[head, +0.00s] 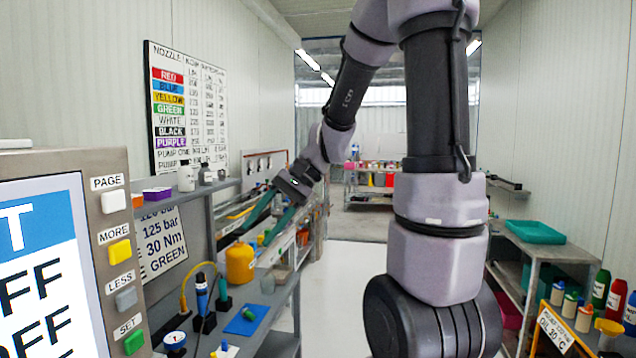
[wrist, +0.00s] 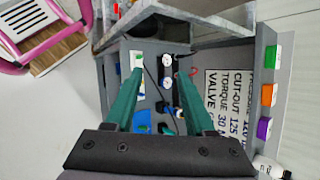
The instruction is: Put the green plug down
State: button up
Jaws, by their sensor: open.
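A small green plug (head: 250,313) lies on a blue mat (head: 236,328) on the grey bench at lower left in the head view. My gripper (head: 258,234) is open, with its two teal fingers apart and pointing down and left above the bench. It is farther back than the mat and well clear of the plug. In the wrist view my gripper (wrist: 160,78) has nothing between its fingers. A blue patch, which looks like the mat (wrist: 142,121), shows beside the left finger there; I cannot make out the plug in that view.
A control panel (head: 60,260) stands at left. The aisle floor (head: 335,270) is clear.

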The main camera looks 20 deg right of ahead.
jog(key=s+d+r+n+t+h, duration=0.3)
jog(key=s+d+r+t+h, duration=0.3)
jog(key=s+d+r+t, duration=0.1)
notch_tip(320, 180, up, 3)
jog(key=shift+s+d+f, duration=0.1)
jog(key=shift+s+d, duration=0.7)
jog(key=shift+s, duration=0.15)
